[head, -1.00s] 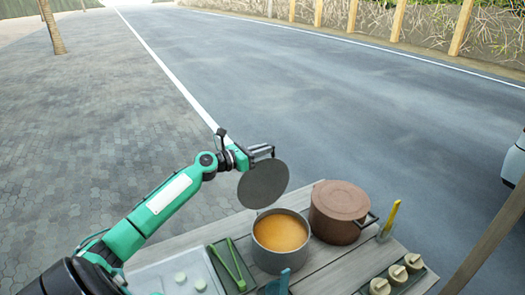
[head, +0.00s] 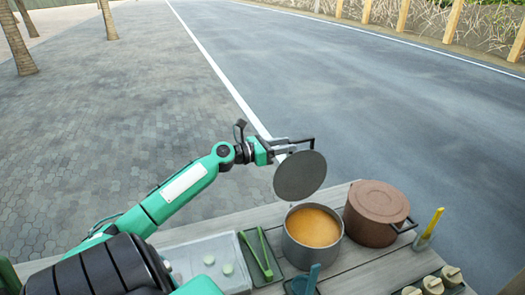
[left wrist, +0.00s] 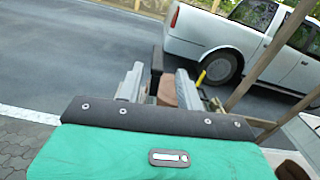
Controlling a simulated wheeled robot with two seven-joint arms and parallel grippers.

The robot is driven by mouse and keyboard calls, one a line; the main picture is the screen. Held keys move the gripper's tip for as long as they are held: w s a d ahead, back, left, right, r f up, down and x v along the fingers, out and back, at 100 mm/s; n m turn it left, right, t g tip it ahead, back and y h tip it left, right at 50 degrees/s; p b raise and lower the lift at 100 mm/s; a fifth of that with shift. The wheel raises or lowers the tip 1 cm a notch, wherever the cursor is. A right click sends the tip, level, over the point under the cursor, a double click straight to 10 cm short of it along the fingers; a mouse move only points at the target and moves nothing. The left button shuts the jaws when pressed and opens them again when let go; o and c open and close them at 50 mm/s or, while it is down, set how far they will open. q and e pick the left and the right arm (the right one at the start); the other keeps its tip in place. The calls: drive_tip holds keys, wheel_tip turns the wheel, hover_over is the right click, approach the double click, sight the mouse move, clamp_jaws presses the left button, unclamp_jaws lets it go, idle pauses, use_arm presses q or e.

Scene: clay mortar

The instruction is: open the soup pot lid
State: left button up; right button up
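The soup pot (head: 290,255) is a grey pot on the wooden table, open at the top, with orange soup (head: 313,227) showing inside. Its dark grey round lid (head: 300,178) is in the air above the pot's far rim, tilted steeply and apart from it. My left gripper (head: 292,148) is at the lid's upper side and appears shut on it; the exact grip point is hidden. In the left wrist view the fingers (left wrist: 160,88) stand somewhat apart, with a dark thin edge between them. My right gripper is not in view.
A brown lidded pot (head: 375,215) stands right of the soup pot. A yellow-handled utensil (head: 430,225) and a tray of small jars (head: 432,285) are further right. Green tongs (head: 264,252) and a pale tray (head: 208,258) lie left. A white car (left wrist: 245,45) stands beyond on the road.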

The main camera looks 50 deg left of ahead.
use_arm(q)
drive_tip(key=b+v, duration=0.1)
drive_tip(key=v, duration=0.6)
drive_tip(key=shift+s, duration=0.2)
drive_tip(key=shift+f, duration=0.15)
